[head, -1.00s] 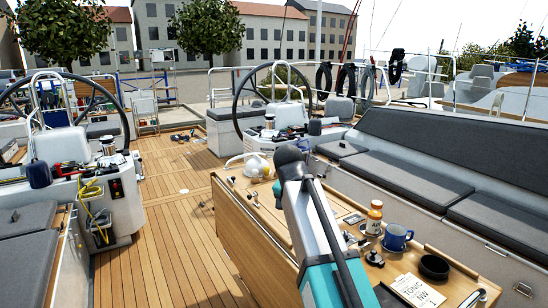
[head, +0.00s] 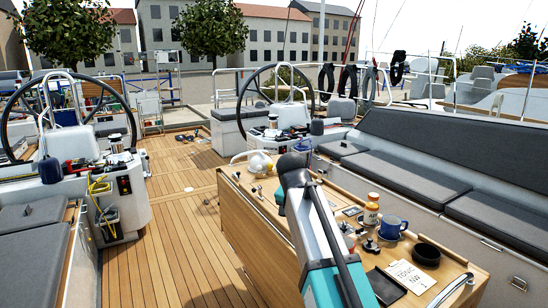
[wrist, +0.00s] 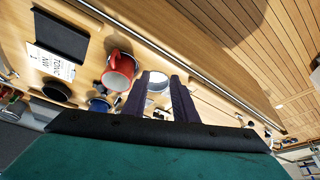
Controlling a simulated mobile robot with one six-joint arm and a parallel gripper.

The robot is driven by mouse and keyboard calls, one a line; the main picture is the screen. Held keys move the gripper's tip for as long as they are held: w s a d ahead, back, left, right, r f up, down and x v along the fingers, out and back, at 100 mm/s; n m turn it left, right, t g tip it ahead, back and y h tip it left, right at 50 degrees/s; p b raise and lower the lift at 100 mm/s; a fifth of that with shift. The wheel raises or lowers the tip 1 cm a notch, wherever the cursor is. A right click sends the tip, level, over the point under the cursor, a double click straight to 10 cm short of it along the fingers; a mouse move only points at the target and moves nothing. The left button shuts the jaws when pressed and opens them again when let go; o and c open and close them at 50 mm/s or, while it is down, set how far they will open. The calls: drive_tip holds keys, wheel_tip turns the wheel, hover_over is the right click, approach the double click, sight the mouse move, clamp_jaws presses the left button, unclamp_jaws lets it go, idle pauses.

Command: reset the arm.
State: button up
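My arm (head: 318,235) reaches up over the wooden cockpit table (head: 245,215) in the head view; my gripper's fingers cannot be made out there. In the wrist view my gripper (wrist: 160,88) shows two dark fingers set apart, with a gap between them. A white round thing shows through the gap, beyond the fingers, and nothing appears held. A red mug (wrist: 119,72) stands on the table just left of the fingers in the wrist view. In the head view the red thing (head: 348,231) is partly hidden behind my arm.
On the table are an orange-capped bottle (head: 371,209), a blue mug (head: 391,228), a black bowl (head: 426,254), a printed card (head: 411,275) and a black tablet (head: 386,285). Cushioned benches (head: 400,180) run along the right. Wooden deck (head: 165,230) lies open left of the table.

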drive_tip(key=a+f+n+y, duration=0.3)
drive_tip(key=f, duration=1.7)
drive_tip(key=s+d+f+g+b, duration=0.1)
drive_tip(key=s+f, duration=0.3)
drive_tip(key=f, duration=0.5)
drive_tip(key=s+f+g, duration=0.1)
drive_tip(key=s+f, duration=0.3)
drive_tip(key=f, duration=0.4)
drive_tip(key=s+d+f+n+g, duration=0.1)
drive_tip(key=s+d+f+g, duration=0.15)
drive_tip(key=s+f, duration=0.45)
drive_tip(key=s+d+f+n+g, duration=0.1)
drive_tip(key=s+d+f, duration=0.2)
drive_tip(key=s+f, duration=0.45)
drive_tip(key=s+d+f+n+g, duration=0.1)
drive_tip(key=s+f, duration=0.3)
drive_tip(key=s, duration=0.7)
drive_tip(key=s+d+f+g, duration=0.3)
drive_tip(key=s+f, duration=0.2)
drive_tip(key=s, duration=0.6)
drive_tip(key=shift+d+f+n+h, duration=0.2)
drive_tip(key=shift+n+h, duration=0.1)
drive_tip(key=shift+n, duration=0.1)
